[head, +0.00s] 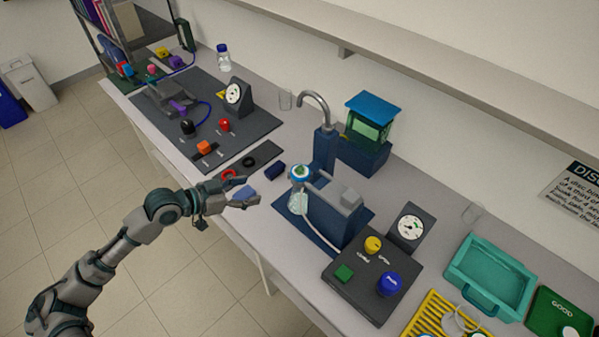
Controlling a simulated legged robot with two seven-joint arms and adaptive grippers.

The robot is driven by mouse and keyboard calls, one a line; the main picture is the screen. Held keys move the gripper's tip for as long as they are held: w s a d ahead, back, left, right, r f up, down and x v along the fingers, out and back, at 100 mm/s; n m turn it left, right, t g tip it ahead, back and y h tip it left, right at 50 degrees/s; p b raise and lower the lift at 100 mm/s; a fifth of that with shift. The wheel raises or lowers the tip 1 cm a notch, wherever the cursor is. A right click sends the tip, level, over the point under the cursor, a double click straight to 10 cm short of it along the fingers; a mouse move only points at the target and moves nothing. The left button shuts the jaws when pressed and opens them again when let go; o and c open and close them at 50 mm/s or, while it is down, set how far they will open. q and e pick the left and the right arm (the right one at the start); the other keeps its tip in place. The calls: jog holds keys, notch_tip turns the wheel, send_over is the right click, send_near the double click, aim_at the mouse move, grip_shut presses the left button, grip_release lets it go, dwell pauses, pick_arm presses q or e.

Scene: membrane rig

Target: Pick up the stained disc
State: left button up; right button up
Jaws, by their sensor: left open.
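A round white piece with a green mark and a blue rim (300,173) sits on top of a clear vessel at the dark blue rig (333,215). It may be the stained disc, but it is too small to be sure. My left gripper (252,192) is open at the bench's front edge, to the left of this piece and apart from it. A small blue shape shows between its fingers; I cannot tell whether it lies beyond them. Pale discs partly show on the yellow rack (437,317), cut by the bottom edge. My right gripper is out of view.
A dark panel with yellow and blue knobs and a gauge (410,227) stands right of the rig. Beyond are a teal tray (533,291) and a green "GOOD" plate (546,305). A curved tap (316,98) rises behind the rig. A dark mat (250,128) with controls lies left.

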pick_arm(q)
jog(key=r, duration=0.2)
jog(key=p, duration=0.2)
send_near(298, 172)
jog(key=x, duration=0.3)
jog(key=shift+w+d+f, duration=0.2)
jog(key=shift+f, duration=0.15)
jog(key=shift+w+d+f, duration=0.15)
jog(key=shift+w+d, duration=0.15)
jog(key=shift+d, duration=0.2)
jog(key=x, duration=0.3)
jog(key=shift+w+d+p, duration=0.2)
jog(key=shift+d+p, duration=0.05)
jog(key=shift+p, duration=0.15)
jog(key=shift+w+d+f, duration=0.15)
jog(key=shift+d, duration=0.15)
jog(key=c, duration=0.7)
